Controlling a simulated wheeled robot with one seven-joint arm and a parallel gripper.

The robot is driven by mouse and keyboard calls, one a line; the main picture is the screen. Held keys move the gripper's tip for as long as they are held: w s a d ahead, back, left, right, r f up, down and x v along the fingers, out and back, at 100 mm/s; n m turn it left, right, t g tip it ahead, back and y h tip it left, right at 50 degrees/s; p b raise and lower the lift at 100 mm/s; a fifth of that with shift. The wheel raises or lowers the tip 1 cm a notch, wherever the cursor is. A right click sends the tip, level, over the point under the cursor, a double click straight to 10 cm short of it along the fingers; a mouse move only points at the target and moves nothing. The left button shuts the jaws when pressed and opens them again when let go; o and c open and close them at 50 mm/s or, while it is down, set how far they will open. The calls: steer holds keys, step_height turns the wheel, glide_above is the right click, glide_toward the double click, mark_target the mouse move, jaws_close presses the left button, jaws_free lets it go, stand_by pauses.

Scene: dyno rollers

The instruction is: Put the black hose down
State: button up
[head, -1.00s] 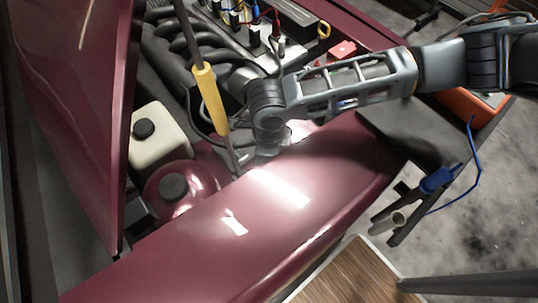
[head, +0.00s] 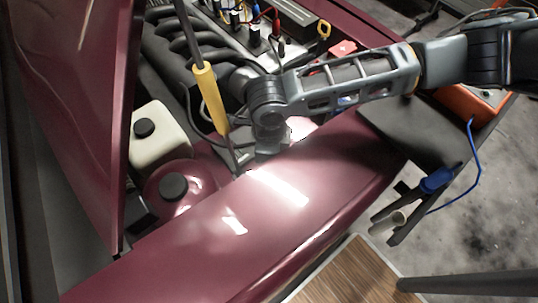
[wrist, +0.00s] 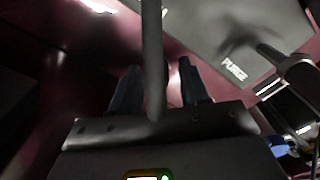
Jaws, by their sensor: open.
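My gripper (head: 258,155) is low over the inner edge of the maroon fender in the head view, beside the foot of the yellow-sleeved rod. Its fingers are mostly hidden there by the wrist. In the wrist view my gripper (wrist: 157,72) is open, with a finger on either side of a dark grey, hose-like length (wrist: 152,45). That length runs from the top edge down between the fingers. I cannot tell whether it touches them, or whether it is the black hose or the rod. No black hose is clearly identifiable in the head view.
The yellow-sleeved rod (head: 209,100) rises close to the left of my wrist. A white tank (head: 158,138) and black cap (head: 173,187) are left. The maroon fender (head: 270,225) is in front. A dark panel marked PURGE (wrist: 205,35) shows in the wrist view.

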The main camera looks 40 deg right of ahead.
step_height(320, 180, up, 11)
steer(key=shift+r+b, duration=0.2)
steer(key=shift+b, duration=0.1)
stand_by(0.5)
